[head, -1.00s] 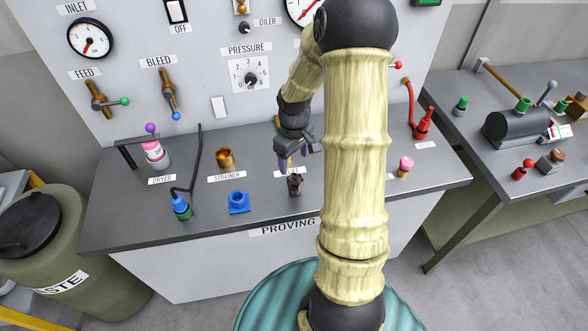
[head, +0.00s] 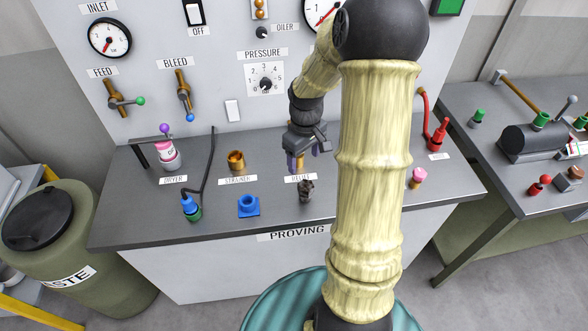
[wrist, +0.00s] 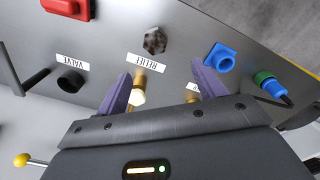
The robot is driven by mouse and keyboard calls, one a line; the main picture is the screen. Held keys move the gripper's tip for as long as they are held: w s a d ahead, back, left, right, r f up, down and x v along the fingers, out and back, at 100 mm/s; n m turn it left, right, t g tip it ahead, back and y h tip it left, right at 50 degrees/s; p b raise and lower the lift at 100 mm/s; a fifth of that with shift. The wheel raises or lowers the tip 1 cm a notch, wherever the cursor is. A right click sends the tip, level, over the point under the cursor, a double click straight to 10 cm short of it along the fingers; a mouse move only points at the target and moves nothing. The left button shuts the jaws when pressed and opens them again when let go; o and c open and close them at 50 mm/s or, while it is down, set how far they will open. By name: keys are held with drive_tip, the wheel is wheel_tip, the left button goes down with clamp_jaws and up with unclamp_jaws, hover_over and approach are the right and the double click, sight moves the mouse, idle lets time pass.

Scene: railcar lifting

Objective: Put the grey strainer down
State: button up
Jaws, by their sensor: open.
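The grey strainer, a small dark grey knobbly piece (head: 305,190), stands on the bench near its front edge, in front of the RELIEF label. It also shows in the wrist view (wrist: 154,40), beyond the fingertips and clear of them. My gripper (head: 304,166) is open and empty, above and behind the strainer. In the wrist view its two purple fingers (wrist: 162,88) are spread apart. A brass piece with a pale end (wrist: 138,91) shows between the fingers, by the RELIEF label. The head view hides that piece behind my gripper.
A brass cup (head: 236,161) stands behind the STRAINER label, with a blue square-based fitting (head: 248,206) in front. A blue-and-green hose coupling (head: 191,207) and a pink-topped bottle (head: 167,153) are at left. A pink-topped piece (head: 416,178) is at right. The panel (head: 225,60) stands behind.

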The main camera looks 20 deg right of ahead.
drive_tip(key=s+a+r+m+t, duration=0.2)
drive_tip(key=s+a+r, duration=0.3)
drive_tip(key=s+a, duration=0.6)
drive_tip(key=shift+s+a+m, duration=0.35)
drive_tip(key=shift+a+m, duration=0.4)
drive_tip(key=shift+m, duration=0.05)
drive_tip(key=shift+c, duration=0.2)
